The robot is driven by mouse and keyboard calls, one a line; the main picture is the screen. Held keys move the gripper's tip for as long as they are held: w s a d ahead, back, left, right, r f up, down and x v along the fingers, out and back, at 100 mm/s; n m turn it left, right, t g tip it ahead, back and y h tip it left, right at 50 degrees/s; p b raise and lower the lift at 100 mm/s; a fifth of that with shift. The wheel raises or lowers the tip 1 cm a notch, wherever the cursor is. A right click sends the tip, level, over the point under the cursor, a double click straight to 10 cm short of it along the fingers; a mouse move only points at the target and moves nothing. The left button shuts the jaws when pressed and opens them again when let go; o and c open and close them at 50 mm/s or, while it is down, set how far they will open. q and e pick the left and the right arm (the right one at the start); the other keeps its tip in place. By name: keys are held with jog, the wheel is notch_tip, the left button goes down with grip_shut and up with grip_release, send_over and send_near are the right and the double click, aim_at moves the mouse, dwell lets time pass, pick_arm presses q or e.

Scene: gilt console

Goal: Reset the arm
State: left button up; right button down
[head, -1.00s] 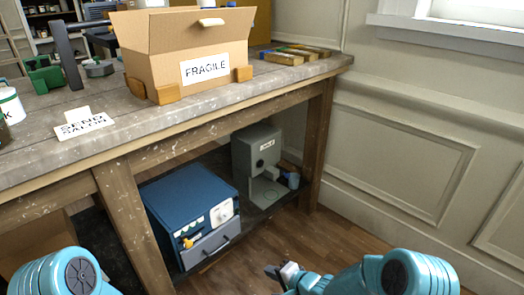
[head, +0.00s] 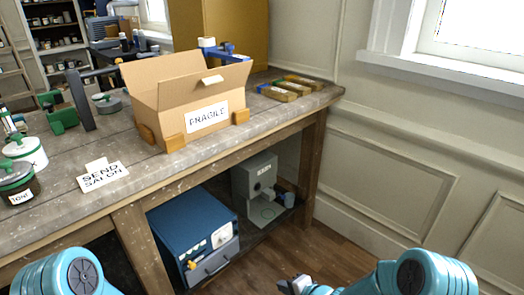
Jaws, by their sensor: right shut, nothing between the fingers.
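My right gripper (head: 293,286) is at the bottom edge of the head view, low in front of the table and over the wooden floor. It is shut and holds nothing; part of it is cut off by the frame. My right arm's teal links fill the bottom right corner. My left arm's teal link shows at the bottom left, but its gripper is out of view.
A worn table (head: 230,140) carries an open FRAGILE carton (head: 160,100), a SEND SALON card (head: 103,177), jars (head: 20,178) and small blocks (head: 295,90). On its lower shelf are a blue box (head: 185,225) and a grey machine (head: 250,178). Open floor lies right of the table.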

jog(key=s+d+r+n+g+h+p, duration=0.1)
jog(key=s+d+r+g+p, duration=0.1)
jog(key=s+r+p, duration=0.4)
jog(key=s+d+r+g+h+p, duration=0.1)
jog(key=s+d+r+p, duration=0.1)
jog(key=s+r+p, duration=0.45)
pick_arm(q)
notch_tip(320, 180, up, 15)
jog(key=shift+s+r, duration=0.15)
jog(key=shift+r, duration=0.05)
pick_arm(e)
jog(key=s+f+n+g, duration=0.1)
jog(key=s+n, duration=0.3)
jog(key=s, duration=0.4)
jog(key=s+d+f+n+g+h, duration=0.1)
jog(key=s+n+g, duration=0.2)
jog(key=s, duration=0.4)
jog(key=shift+s+f+n+g, duration=0.3)
jog(key=shift+s+f+n, duration=0.05)
jog(key=shift+n, duration=0.15)
pick_arm(q)
jog(key=shift+d, duration=0.1)
pick_arm(e)
jog(key=shift+w, duration=0.1)
